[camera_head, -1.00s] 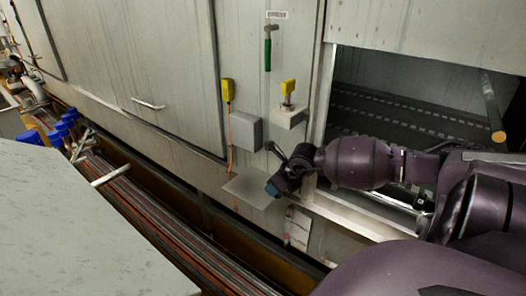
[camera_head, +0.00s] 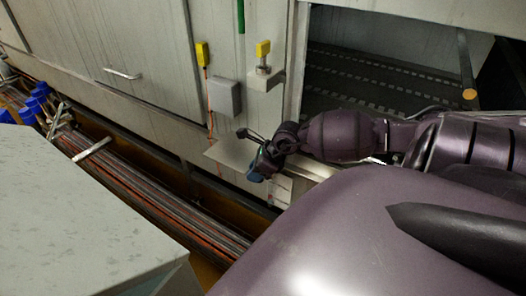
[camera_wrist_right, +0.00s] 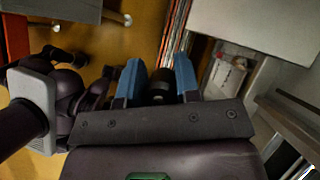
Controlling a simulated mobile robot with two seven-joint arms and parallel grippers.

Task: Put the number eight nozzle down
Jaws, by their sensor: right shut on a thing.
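My right gripper (camera_head: 255,173) is by the front right edge of a thin grey shelf plate (camera_head: 230,154) on the wall. In the right wrist view its blue fingers (camera_wrist_right: 159,82) are shut on a dark, round piece (camera_wrist_right: 160,90), which I take to be the nozzle. Only a short part of it shows between the fingers, and no number can be read. A thin dark rod (camera_head: 249,134) stands out by the gripper in the head view; I cannot tell whether it belongs to the held piece. My left gripper is not in view.
A grey box (camera_head: 225,97) and two yellow fittings (camera_head: 202,54) (camera_head: 263,48) are on the wall above the plate. A dark opening (camera_head: 390,75) lies to the right. Cables and pipes (camera_head: 165,205) run below. A pale grey surface (camera_head: 75,205) fills the lower left.

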